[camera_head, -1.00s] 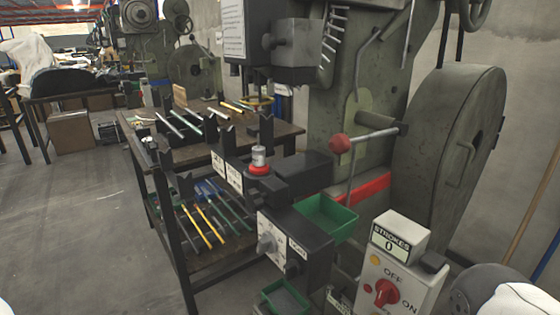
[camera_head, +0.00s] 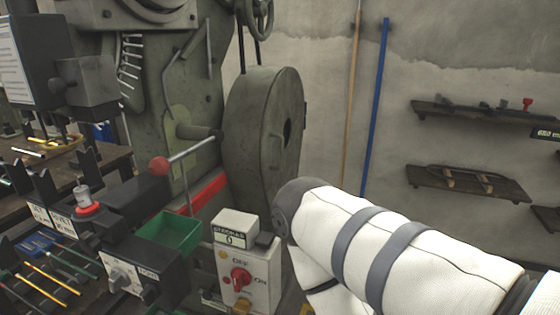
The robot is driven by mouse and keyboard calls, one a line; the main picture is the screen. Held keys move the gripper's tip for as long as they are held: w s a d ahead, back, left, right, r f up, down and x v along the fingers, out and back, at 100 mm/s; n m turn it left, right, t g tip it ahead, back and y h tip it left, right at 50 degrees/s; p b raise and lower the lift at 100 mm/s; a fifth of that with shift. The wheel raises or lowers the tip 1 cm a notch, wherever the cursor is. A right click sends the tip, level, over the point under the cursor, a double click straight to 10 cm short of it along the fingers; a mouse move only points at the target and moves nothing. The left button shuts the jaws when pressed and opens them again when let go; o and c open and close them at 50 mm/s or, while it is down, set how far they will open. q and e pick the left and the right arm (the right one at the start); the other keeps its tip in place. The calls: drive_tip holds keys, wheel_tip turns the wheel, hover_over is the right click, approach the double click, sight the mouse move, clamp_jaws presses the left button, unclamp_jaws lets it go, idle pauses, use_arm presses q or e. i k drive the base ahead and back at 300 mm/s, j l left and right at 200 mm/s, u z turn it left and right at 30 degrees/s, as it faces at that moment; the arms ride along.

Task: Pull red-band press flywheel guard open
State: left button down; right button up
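The green press with the red band (camera_head: 208,190) stands left of centre in the head view. Its round flywheel guard (camera_head: 262,130) is a thick grey-green drum on the press's right side, and it looks closed. A dark oval opening shows on the guard's right face. My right arm, in white padding with grey straps, comes in from the lower right, and its bent joint is in front of and below the guard. Neither of my grippers is in view.
A control box (camera_head: 247,275) with a red switch and a strokes counter (camera_head: 236,230) stands below the guard. A red-knobbed lever (camera_head: 160,166) sticks out at left, above a green tray (camera_head: 170,232). Poles (camera_head: 376,105) and shelves (camera_head: 470,183) are on the back wall.

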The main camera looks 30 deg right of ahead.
sight(292, 169)
drive_tip(key=l, duration=0.5)
drive_tip(key=i+l+z, duration=0.15)
drive_tip(key=l, duration=0.85)
drive_tip(key=i+l+z, duration=0.1)
drive_tip(key=l, duration=0.4)
drive_tip(key=i+l, duration=0.1)
drive_tip(key=l, duration=0.4)
drive_tip(key=l+z, duration=0.15)
drive_tip(key=l, duration=0.3)
drive_tip(key=i+l, duration=0.2)
drive_tip(key=l, duration=0.3)
